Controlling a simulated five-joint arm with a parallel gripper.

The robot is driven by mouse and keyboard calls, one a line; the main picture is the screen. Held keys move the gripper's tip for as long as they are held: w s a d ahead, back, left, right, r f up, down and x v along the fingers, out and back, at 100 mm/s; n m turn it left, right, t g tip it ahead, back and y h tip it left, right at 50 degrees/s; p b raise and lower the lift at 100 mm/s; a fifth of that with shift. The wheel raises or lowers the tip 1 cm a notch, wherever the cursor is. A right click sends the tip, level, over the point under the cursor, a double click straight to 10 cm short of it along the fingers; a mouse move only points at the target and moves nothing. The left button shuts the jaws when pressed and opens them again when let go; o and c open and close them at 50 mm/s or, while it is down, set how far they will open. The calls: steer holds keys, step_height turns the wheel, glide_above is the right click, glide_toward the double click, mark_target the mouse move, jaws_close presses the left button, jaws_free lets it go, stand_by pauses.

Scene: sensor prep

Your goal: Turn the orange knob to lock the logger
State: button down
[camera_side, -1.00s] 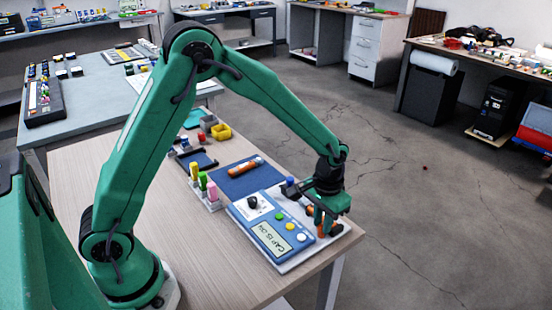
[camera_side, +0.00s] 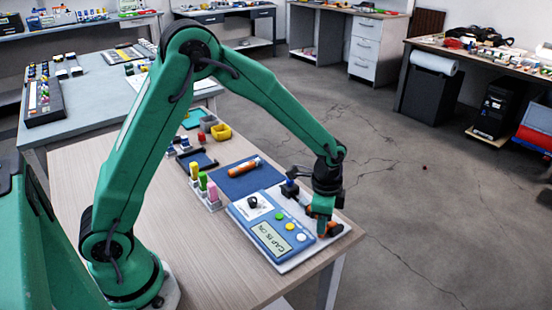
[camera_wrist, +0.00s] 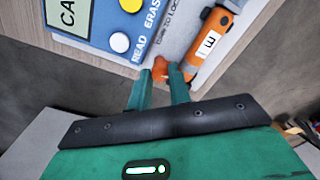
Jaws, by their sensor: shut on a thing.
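The orange knob (camera_wrist: 160,66) shows between my fingertips in the wrist view, beside the printed words ending "to Loc". My gripper (camera_wrist: 160,78) is shut on it; the fingers hide part of the knob. In the side view my gripper (camera_side: 322,230) points down at the right end of the blue-and-white station, hiding the knob.
The blue panel (camera_side: 262,226) has a display, coloured buttons and a black knob (camera_side: 253,202). Another orange logger (camera_side: 243,167) lies on a blue mat (camera_side: 228,184). A rack with coloured sticks (camera_side: 208,196) stands left. The near tabletop is clear.

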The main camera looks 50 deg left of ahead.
steer(key=shift+d+m, duration=0.15)
steer(key=shift+m, duration=0.95)
steer(key=c, duration=1.3)
jaws_free()
steer(key=shift+r, duration=0.1)
step_height(320, 180, up, 7)
steer(key=shift+r, duration=0.2)
steer(key=shift+s+r, duration=0.1)
steer(key=shift+r, duration=0.05)
steer(key=shift+r, duration=0.1)
